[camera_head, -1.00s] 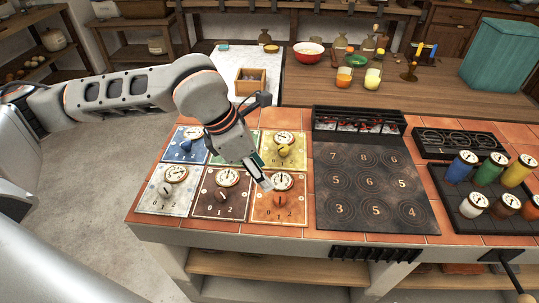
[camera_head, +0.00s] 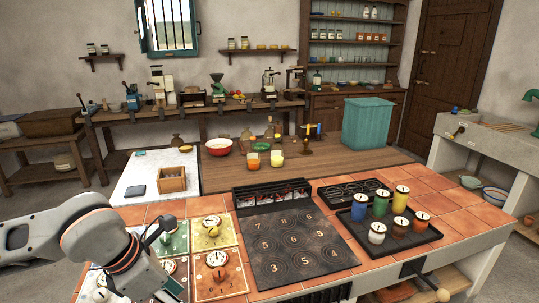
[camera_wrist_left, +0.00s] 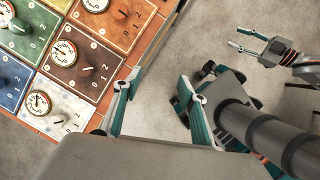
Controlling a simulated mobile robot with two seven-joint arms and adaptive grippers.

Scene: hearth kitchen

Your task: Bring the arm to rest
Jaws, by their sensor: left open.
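My left arm enters the head view at the lower left. Its gripper (camera_head: 168,290) is low, at the bottom of the frame, partly cut off beside the dial panels. In the left wrist view my left gripper (camera_wrist_left: 160,100) has its two teal fingers spread wide, with nothing but bare floor between them. The fingers hang beside the counter edge, close to the panels. My right gripper (camera_wrist_left: 240,42) shows in the left wrist view at the upper right, over the floor, fingers apart and empty. The right arm does not show in the head view.
Coloured dial panels (camera_head: 218,272) lie on the tiled counter (camera_head: 440,205), partly behind my arm. A dark numbered board (camera_head: 290,245) is to their right, then a tray (camera_head: 405,243) with several coloured canisters. A wooden box (camera_head: 172,179) stands behind on a white surface.

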